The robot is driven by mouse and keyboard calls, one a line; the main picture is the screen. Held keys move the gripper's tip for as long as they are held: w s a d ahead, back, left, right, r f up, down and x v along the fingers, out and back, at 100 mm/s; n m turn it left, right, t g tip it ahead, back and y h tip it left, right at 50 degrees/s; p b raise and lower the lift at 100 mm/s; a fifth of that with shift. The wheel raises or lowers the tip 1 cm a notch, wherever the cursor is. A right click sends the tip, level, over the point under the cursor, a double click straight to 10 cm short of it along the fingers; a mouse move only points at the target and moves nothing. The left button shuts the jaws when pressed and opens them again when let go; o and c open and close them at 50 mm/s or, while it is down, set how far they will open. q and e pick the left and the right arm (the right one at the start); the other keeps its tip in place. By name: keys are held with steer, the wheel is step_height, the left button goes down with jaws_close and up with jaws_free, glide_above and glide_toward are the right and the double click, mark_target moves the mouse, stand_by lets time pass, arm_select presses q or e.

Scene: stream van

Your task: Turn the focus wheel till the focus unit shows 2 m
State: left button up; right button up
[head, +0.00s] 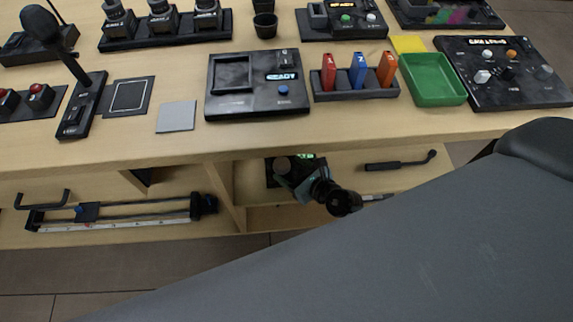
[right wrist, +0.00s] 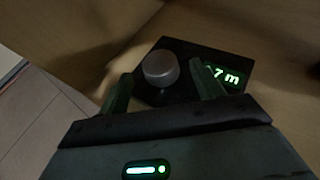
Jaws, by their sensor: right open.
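The focus unit (right wrist: 183,55) is a dark box on the wooden shelf under the worktop. Its focus wheel (right wrist: 160,69) is a round grey knob. Its green display (right wrist: 229,76) shows "7 m" at the end, with the left part of the reading cut off by a finger. My right gripper (right wrist: 161,84) is open, with one finger on each side of the wheel; contact cannot be told. In the head view the right gripper (head: 290,172) reaches into the shelf and covers most of the focus unit (head: 270,174). My left gripper is not in view.
The worktop (head: 180,150) edge runs above the shelf. A slider rail (head: 130,212) lies in the left bay, and a black-handled crank (head: 400,163) lies right of my gripper. A shelf divider (head: 225,195) stands left of it. Devices and a green tray (head: 433,80) fill the worktop.

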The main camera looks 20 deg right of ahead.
steer(key=p+v, duration=0.1)
steer(key=v, duration=0.4)
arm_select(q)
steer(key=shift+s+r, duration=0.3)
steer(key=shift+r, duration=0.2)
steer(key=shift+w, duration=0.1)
arm_select(e)
steer(key=shift+w, duration=0.1)
steer(key=shift+s+r+m, duration=0.1)
steer(key=shift+s+m, duration=0.15)
steer(key=shift+m, duration=0.05)
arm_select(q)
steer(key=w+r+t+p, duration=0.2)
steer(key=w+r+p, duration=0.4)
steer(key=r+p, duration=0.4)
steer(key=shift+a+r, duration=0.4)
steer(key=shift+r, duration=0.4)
arm_select(e)
steer(key=s+r+n+g+h, duration=0.1)
steer(key=s+r+n, duration=0.3)
steer(key=s+n, duration=1)
steer(key=s+d+r+n+g+h, duration=0.1)
steer(key=s+r+n, duration=0.4)
steer(key=s+n, duration=0.9)
steer(key=n+g+h, duration=0.1)
steer(key=n, duration=0.5)
steer(key=shift+d+r+g, duration=0.2)
steer(key=shift+r+g, duration=0.05)
steer(key=shift+g, duration=0.05)
